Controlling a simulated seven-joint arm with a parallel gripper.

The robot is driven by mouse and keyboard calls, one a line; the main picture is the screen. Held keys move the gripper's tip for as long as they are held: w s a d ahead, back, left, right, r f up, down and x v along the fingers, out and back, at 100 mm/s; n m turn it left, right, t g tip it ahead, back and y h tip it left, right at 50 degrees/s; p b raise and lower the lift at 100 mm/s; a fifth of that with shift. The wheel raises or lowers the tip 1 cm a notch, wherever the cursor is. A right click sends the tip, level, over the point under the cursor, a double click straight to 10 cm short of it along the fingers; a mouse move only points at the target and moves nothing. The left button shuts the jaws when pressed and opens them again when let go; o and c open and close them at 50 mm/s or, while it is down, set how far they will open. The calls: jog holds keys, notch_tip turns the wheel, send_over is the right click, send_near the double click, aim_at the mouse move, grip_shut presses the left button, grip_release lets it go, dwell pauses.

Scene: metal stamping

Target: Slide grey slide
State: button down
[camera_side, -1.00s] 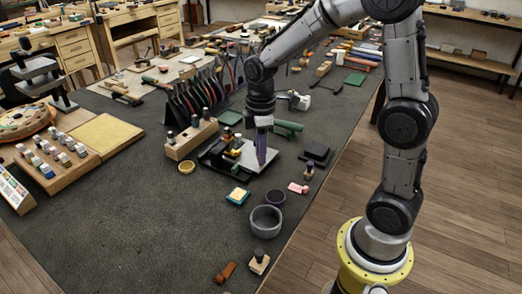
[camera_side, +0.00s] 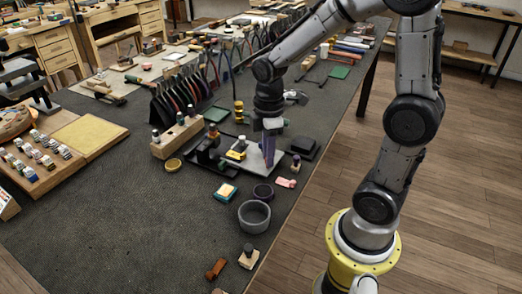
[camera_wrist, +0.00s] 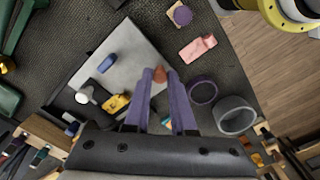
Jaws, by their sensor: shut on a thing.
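The grey slide looks to be the flat pale grey plate (camera_wrist: 140,55) in the wrist view, on a dark base (camera_wrist: 62,100) that shows along its left edge. In the side view the grey plate (camera_side: 255,162) lies under my gripper. My gripper (camera_wrist: 160,76) has purple fingers, pointing down, shut on a small reddish-brown piece (camera_wrist: 160,74) near the plate's right edge. Whether this piece is joined to the plate I cannot tell. In the side view my gripper (camera_side: 269,162) hides part of the plate.
On the plate stand a yellow piece (camera_wrist: 115,103) and a blue piece (camera_wrist: 106,63). To the right are a pink block (camera_wrist: 198,47), a purple ring (camera_wrist: 203,91) and a grey bowl (camera_wrist: 235,115). A wooden block (camera_side: 178,138) stands left. The mat's front left is clear.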

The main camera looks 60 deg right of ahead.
jog(key=shift+w+r, duration=0.1)
jog(key=c, duration=0.8)
grip_release()
jog(key=shift+o, duration=0.2)
notch_tip(320, 180, up, 14)
